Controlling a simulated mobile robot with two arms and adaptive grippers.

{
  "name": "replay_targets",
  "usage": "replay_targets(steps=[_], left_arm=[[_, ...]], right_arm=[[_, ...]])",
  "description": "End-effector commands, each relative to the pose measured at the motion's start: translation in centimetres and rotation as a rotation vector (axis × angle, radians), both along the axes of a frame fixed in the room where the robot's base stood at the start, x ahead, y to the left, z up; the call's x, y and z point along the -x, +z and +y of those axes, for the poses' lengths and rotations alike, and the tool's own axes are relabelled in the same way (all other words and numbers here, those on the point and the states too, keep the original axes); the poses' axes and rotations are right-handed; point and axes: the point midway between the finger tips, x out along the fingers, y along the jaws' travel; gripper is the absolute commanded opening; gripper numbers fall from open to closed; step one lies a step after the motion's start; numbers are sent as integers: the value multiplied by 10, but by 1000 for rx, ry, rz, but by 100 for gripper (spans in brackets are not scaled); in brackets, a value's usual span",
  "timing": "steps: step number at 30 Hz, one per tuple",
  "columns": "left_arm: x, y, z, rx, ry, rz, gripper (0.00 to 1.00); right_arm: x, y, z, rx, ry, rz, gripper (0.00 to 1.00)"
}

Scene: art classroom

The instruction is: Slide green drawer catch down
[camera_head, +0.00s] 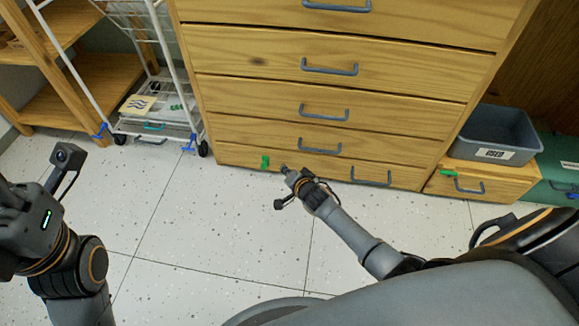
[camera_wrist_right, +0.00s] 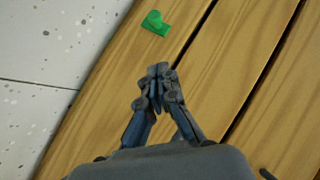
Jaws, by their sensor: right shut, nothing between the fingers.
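A small green catch (camera_head: 265,161) sits near the left end of the lowest drawer front of the wooden chest (camera_head: 230,154). In the right wrist view the catch (camera_wrist_right: 155,22) shows as a green plate with a raised knob, ahead of the fingers. My right gripper (camera_head: 285,170) is low in front of the bottom drawer, just right of the catch and apart from it. Its fingers (camera_wrist_right: 157,72) are shut and empty in the wrist view. My left arm shows at the left edge; its fingers are not visible.
Another green catch (camera_head: 448,172) is on the small drawer at right, under a grey bin (camera_head: 495,136). Grey handles (camera_head: 325,111) stick out from the drawers. A white wire cart (camera_head: 150,124) stands left. The speckled floor (camera_head: 190,230) is clear.

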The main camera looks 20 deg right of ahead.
Motion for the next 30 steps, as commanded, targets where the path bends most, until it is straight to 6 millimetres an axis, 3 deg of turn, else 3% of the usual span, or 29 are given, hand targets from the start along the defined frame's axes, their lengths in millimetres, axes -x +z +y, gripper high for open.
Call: replay_targets(steps=[9, 26, 30], left_arm=[[-2, -8, 1, 4, -3, 54, 40], [-2, -9, 1, 5, -3, 56, 40], [-2, -8, 2, 5, -3, 59, 40]], right_arm=[[22, 13, 0, -1, 0, 0, 0], [22, 13, 0, 0, 1, -1, 0], [19, 31, 11, 11, 39, -53, 0]])
